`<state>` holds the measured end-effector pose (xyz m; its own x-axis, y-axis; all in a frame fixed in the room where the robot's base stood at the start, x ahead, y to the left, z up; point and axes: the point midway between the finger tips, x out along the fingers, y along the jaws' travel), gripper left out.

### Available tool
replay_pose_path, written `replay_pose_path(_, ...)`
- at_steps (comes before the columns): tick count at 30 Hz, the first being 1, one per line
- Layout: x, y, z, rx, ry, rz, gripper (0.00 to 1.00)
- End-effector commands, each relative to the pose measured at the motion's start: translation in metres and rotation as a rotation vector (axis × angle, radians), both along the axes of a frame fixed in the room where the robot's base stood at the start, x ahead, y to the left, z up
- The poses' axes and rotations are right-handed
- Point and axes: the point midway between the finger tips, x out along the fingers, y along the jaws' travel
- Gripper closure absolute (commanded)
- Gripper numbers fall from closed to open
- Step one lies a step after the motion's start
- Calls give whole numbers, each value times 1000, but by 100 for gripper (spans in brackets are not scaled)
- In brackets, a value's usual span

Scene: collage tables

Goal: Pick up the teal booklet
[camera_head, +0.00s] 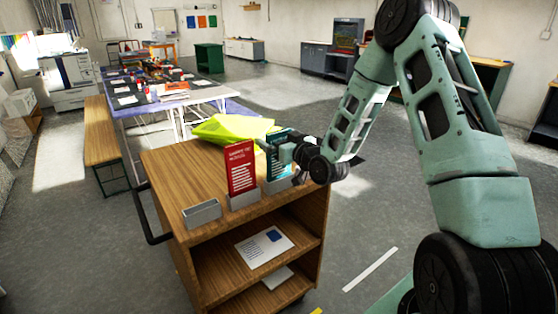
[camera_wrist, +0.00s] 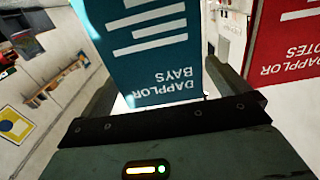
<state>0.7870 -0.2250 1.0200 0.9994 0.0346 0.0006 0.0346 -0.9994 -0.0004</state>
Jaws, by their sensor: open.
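The teal booklet (camera_head: 275,163) stands upright in a grey holder (camera_head: 277,185) at the right of the wooden cart's top. In the wrist view the teal booklet (camera_wrist: 150,45) appears upside down, with white lines and lettering, between my two fingers. My gripper (camera_head: 272,148) is at the upper part of the booklet in the head view and hides some of it. My gripper (camera_wrist: 165,85) is open, with a finger on each side of the booklet. Whether either finger touches it I cannot tell.
A red booklet (camera_head: 241,167) stands in its own holder just left of the teal one. An empty grey holder (camera_head: 202,214) is nearer the front left. A yellow-green item (camera_head: 230,129) lies at the back of the cart (camera_head: 172,174). Papers (camera_head: 264,247) lie on its shelves.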

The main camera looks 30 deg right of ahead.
Motion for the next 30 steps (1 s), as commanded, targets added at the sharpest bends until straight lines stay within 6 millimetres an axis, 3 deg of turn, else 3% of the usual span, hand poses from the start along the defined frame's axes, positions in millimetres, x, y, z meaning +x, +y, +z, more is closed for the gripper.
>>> replay_pose_path(3, 0, 0, 0, 0, 0, 0, 0)
replay_pose_path(9, 0, 0, 0, 0, 0, 0, 56)
replay_pose_path(10, 0, 0, 0, 0, 0, 0, 61)
replay_pose_path(20, 0, 0, 4, -2, -2, 0, 61)
replay_pose_path(30, -1, 0, 39, -4, -4, -1, 61)
